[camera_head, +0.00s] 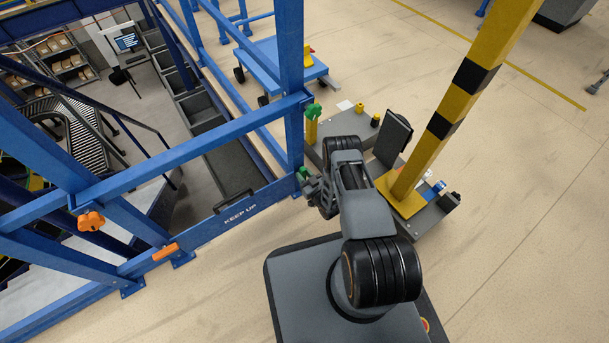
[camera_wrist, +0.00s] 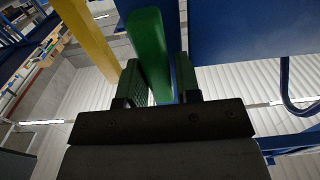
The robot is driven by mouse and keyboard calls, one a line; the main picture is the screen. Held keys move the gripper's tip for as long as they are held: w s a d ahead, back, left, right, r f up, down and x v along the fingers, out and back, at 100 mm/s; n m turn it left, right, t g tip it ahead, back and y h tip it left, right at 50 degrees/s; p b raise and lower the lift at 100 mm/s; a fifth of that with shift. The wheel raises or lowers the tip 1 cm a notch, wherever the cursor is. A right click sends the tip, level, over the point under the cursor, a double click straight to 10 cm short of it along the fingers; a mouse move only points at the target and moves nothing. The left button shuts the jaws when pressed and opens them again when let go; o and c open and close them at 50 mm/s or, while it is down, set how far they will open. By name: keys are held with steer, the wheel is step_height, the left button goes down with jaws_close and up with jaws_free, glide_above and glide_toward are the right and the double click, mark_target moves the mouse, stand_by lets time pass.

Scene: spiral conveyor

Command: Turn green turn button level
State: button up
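A green lever (camera_wrist: 148,45) runs down between the two dark fingers of my gripper (camera_wrist: 160,80) in the wrist view. The fingers stand apart on either side of it, with narrow gaps beside it near the palm, so the gripper looks open around it. In the head view a green part (camera_head: 304,173) shows at the foot of the blue post, beside my gripper (camera_head: 314,188), whose fingertips are partly hidden.
A yellow-black post (camera_head: 430,130) stands close right of my arm. Open floor lies further right.

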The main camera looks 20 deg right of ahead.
jaws_close()
steer(key=n, duration=0.4)
steer(key=shift+s+a, duration=0.1)
steer(key=shift+a, duration=0.05)
steer(key=n, duration=0.3)
steer(key=shift+a+f+n, duration=0.1)
steer(key=shift+f+n, duration=0.05)
steer(key=shift+n, duration=0.25)
steer(key=n, duration=0.5)
steer(key=shift+s+a+f, duration=0.1)
steer(key=shift+f, duration=0.05)
steer(key=shift+f+n, duration=0.2)
steer(key=shift+n, duration=2.3)
